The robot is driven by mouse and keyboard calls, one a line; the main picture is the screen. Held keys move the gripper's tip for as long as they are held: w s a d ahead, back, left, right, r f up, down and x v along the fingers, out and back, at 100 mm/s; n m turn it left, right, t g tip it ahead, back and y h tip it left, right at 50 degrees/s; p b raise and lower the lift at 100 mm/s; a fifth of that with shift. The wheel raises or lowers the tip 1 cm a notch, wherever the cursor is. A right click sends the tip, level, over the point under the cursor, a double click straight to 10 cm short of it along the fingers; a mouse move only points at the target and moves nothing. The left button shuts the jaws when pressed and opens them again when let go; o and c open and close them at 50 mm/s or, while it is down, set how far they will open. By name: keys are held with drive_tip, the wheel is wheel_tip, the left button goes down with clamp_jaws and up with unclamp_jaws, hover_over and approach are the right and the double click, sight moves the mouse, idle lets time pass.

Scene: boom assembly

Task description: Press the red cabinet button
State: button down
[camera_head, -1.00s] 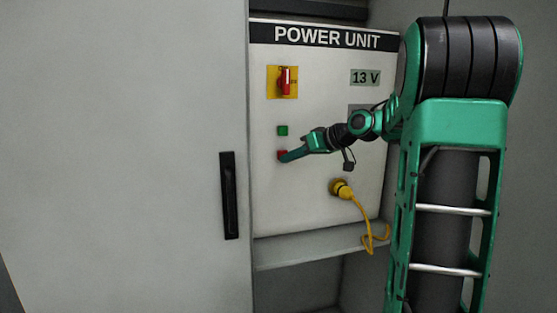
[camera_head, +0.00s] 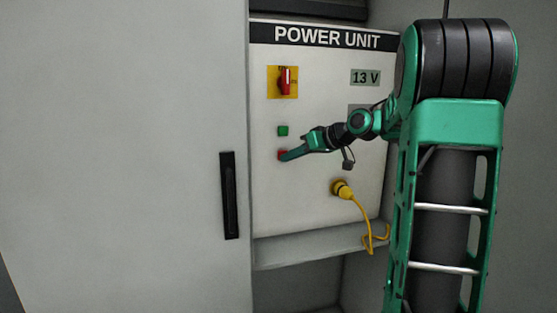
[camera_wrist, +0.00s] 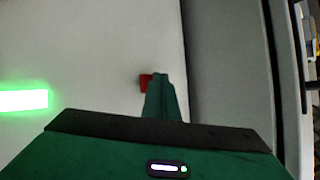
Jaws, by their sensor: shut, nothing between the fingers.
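The red button (camera_head: 281,154) is a small square on the white power unit panel, just below a green button (camera_head: 283,131). My gripper (camera_head: 287,156) is shut and empty, its fingers pointing left at the red button and covering part of it. In the wrist view the closed fingertips (camera_wrist: 158,77) lie at the right side of the red button (camera_wrist: 145,82) and overlap its edge. I cannot tell whether they touch it.
A red rotary switch (camera_head: 286,82) on a yellow plate sits above the buttons, with a 13 V display (camera_head: 366,77) to its right. A yellow plug (camera_head: 341,188) with a hanging cable is below right. A grey door with a black handle (camera_head: 229,195) stands left.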

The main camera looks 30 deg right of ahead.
drive_tip(key=shift+w+d, duration=0.15)
drive_tip(key=shift+w, duration=0.3)
idle(0.5)
drive_tip(key=shift+s, duration=0.15)
drive_tip(key=shift+s+a, duration=0.25)
drive_tip(key=shift+s, duration=0.45)
drive_tip(key=s, duration=0.2)
drive_tip(key=s+a, duration=0.1)
drive_tip(key=s, duration=0.2)
drive_tip(key=shift+a, duration=0.2)
idle(0.3)
idle(0.7)
